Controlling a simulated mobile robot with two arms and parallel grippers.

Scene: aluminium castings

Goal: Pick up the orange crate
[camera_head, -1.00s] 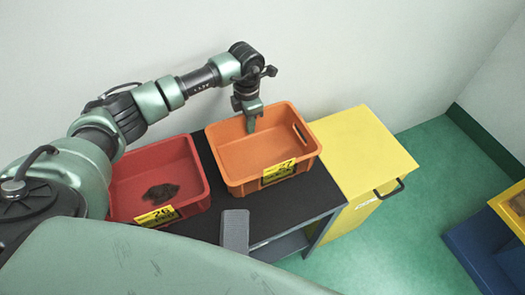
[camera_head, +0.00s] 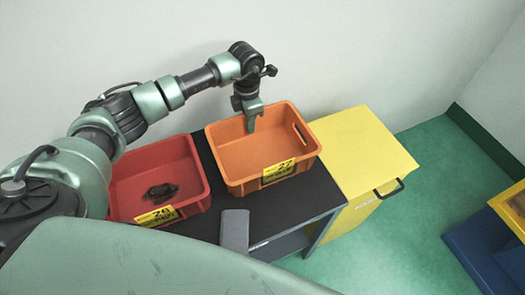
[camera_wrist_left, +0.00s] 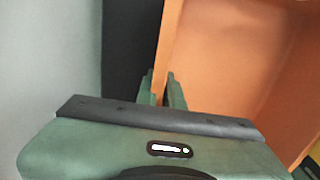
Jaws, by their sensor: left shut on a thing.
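The orange crate (camera_head: 240,180) stands on the dark bench top, right of the red crate, with a yellow label marked 27 on its front wall. It looks empty inside. My left gripper (camera_head: 251,122) reaches down from above at the crate's back wall, near the back left part of its rim. It is shut on that wall. In the left wrist view the gripper fingers (camera_wrist_left: 161,90) straddle the edge of the orange crate (camera_wrist_left: 235,70), whose inside fills the right of the picture. My right gripper is not in view.
A red crate (camera_head: 196,192) with a dark lump (camera_head: 162,191) stands left on the bench (camera_head: 290,204). A small grey object (camera_head: 235,230) lies at the bench's front edge. A yellow cabinet (camera_head: 360,150) adjoins on the right. The wall (camera_head: 330,50) is close behind.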

